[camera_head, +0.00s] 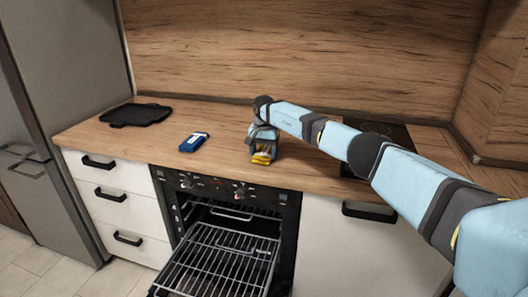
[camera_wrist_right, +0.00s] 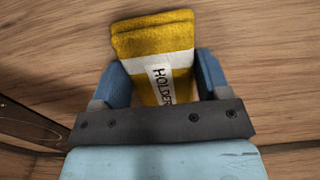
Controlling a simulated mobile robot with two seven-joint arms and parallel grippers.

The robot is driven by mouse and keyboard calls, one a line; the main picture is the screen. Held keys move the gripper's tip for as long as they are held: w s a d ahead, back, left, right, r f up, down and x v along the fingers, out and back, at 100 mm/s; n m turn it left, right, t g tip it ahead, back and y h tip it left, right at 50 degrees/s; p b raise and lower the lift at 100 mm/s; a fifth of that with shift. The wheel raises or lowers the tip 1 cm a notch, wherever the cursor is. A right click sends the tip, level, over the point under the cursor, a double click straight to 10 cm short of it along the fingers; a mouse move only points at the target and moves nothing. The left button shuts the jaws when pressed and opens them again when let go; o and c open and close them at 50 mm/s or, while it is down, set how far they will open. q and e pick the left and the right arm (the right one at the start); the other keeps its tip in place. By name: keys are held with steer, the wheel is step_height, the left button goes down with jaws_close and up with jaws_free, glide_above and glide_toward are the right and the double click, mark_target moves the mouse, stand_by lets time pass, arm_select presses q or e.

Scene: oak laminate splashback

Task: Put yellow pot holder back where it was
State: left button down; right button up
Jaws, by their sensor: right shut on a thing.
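The yellow pot holder (camera_head: 262,158) is at the front part of the wooden countertop, under my right gripper (camera_head: 262,150). In the right wrist view the pot holder (camera_wrist_right: 155,42) is yellow with a white band and the letters "HOLDER". It sits between the two blue fingers of my right gripper (camera_wrist_right: 165,85), which is shut on it. Whether the pot holder touches the countertop is hard to tell. A blue pot holder (camera_head: 194,142) with a white band lies on the countertop to the left. My left gripper is not in view.
A black tray (camera_head: 136,115) lies at the back left of the countertop (camera_head: 100,135). A black hob (camera_head: 385,133) is behind my right arm. The oven below is open, with its rack (camera_head: 220,262) pulled out. The counter around the blue pot holder is clear.

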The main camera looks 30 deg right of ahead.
mark_target(264, 153)
steer(key=o, duration=0.9)
steer(key=shift+f, duration=0.1)
steer(key=shift+o, duration=0.2)
steer(key=shift+r, duration=0.2)
step_height(264, 153, up, 12)
steer(key=shift+p, duration=0.45)
steer(key=shift+a+f, duration=0.1)
steer(key=shift+f, duration=0.05)
